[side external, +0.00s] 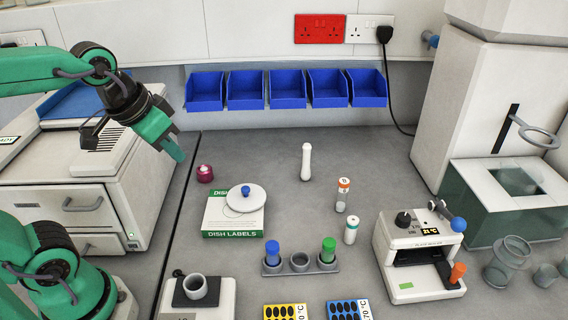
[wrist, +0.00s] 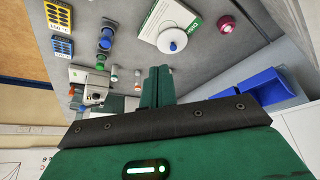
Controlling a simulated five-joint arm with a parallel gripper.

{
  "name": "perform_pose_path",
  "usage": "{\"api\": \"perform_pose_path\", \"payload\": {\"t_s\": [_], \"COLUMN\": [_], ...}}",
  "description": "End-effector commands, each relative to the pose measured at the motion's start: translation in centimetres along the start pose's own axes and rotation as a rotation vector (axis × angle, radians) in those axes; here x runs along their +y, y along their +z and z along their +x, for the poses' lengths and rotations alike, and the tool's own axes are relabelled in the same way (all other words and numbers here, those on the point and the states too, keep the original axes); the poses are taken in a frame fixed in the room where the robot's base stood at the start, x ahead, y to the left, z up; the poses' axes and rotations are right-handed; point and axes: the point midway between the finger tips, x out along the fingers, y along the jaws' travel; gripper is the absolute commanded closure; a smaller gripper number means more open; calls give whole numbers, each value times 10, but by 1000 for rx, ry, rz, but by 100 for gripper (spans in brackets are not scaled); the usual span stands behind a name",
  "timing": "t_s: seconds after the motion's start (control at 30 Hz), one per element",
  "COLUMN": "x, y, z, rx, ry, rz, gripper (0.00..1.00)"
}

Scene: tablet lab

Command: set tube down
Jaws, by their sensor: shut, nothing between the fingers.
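A grey rack (side external: 301,267) stands at the front middle of the bench. A blue-capped tube (side external: 272,252) is in its left place and a green-capped tube (side external: 328,250) in its right place; the middle place looks empty. The blue-capped tube also shows in the wrist view (wrist: 105,40). Behind the rack, a clear tube with an orange and white cap (side external: 343,195) and a shorter white vial with a teal band (side external: 351,230) stand upright. My gripper (side external: 178,154) is shut and empty, raised at the left, well away from the tubes. Its green fingers (wrist: 158,72) are together in the wrist view.
A dish labels box (side external: 232,233) with a white dish on top and a small dark red pot (side external: 205,173) lie below my gripper. A white pestle-shaped object (side external: 306,162) stands behind. A plate sealer (side external: 419,255) is at right. Blue bins (side external: 286,89) line the wall.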

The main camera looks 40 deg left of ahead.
Motion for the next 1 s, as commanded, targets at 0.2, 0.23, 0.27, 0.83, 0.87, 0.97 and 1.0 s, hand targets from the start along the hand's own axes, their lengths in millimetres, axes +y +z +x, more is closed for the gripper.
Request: {"api": "perform_pose_path", "payload": {"t_s": [0.2,0.23,0.27,0.83,0.87,0.97,1.0], "x": [10,12,14,54,57,66,70], "y": [-39,-45,-50,-138,-142,-153,-158], "z": [10,12,14,80,84,101,108], "rx": [-60,-68,-77,-225,-232,-260,-270], "ry": [14,16,17,43,44,46,48], "rz": [33,37,42,127,132,147,153], "gripper": [100,100,100,100,100,100,100]}}
